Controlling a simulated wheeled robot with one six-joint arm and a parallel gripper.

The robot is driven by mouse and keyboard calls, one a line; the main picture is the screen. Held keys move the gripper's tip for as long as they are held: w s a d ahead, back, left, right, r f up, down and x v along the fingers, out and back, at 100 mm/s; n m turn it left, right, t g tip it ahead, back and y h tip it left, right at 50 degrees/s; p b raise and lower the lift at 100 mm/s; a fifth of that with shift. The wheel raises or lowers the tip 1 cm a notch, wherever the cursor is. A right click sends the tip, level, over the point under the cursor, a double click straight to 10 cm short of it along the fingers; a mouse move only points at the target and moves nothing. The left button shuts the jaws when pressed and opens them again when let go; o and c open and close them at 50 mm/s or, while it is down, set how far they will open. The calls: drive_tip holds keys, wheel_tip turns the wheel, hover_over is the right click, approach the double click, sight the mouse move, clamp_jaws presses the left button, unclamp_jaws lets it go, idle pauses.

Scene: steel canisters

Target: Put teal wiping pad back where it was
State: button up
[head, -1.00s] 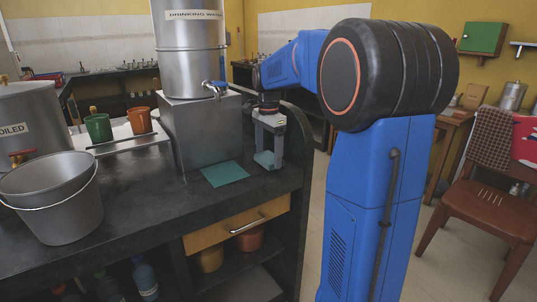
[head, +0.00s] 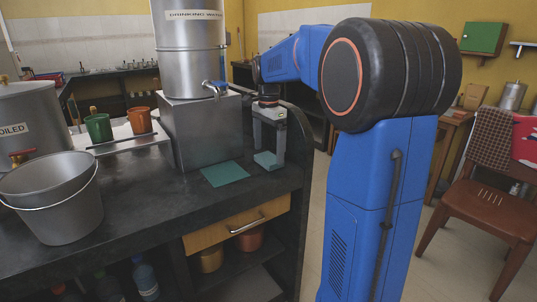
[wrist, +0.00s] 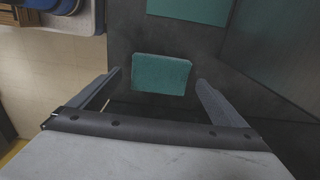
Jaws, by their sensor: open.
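The teal wiping pad (head: 268,160) lies on the dark counter near its right end, to the right of a flat teal square (head: 225,174) and apart from it. My gripper (head: 268,150) is above the pad, pointing down, with its fingers open on either side. In the wrist view the pad (wrist: 161,75) sits between the spread fingertips (wrist: 159,78), with a gap on both sides. The flat teal square (wrist: 188,10) is at the top edge of that view.
A steel water dispenser on a metal block (head: 203,130) stands left of my gripper. A steel bucket (head: 52,198) and a tray with a green cup (head: 98,127) and an orange cup (head: 139,120) are further left. The counter's front middle is clear. A drawer (head: 238,226) is below.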

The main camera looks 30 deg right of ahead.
sight(269, 158)
wheel_tip(269, 158, up, 10)
drive_tip(key=s+a+f+n+t, duration=0.1)
drive_tip(key=s+a+f+n, duration=0.3)
drive_tip(key=s, duration=0.4)
drive_tip(key=s+a+f+n+t, duration=0.1)
drive_tip(key=s+a+f+n, duration=0.2)
drive_tip(key=s+a+n, duration=0.35)
drive_tip(key=s+a+f+n+t, duration=0.1)
drive_tip(key=s+a+f+n, duration=0.1)
drive_tip(key=s+f, duration=0.4)
drive_tip(key=s+a+f+n+t, duration=0.1)
drive_tip(key=s+a+f+n, duration=0.2)
drive_tip(key=s+f+n, duration=0.2)
drive_tip(key=s+f, duration=0.2)
drive_tip(key=s, duration=0.2)
drive_tip(key=shift+s+f+t, duration=0.15)
drive_tip(key=shift+s+t, duration=0.2)
drive_tip(key=shift+t, duration=0.05)
drive_tip(key=shift+a, duration=0.1)
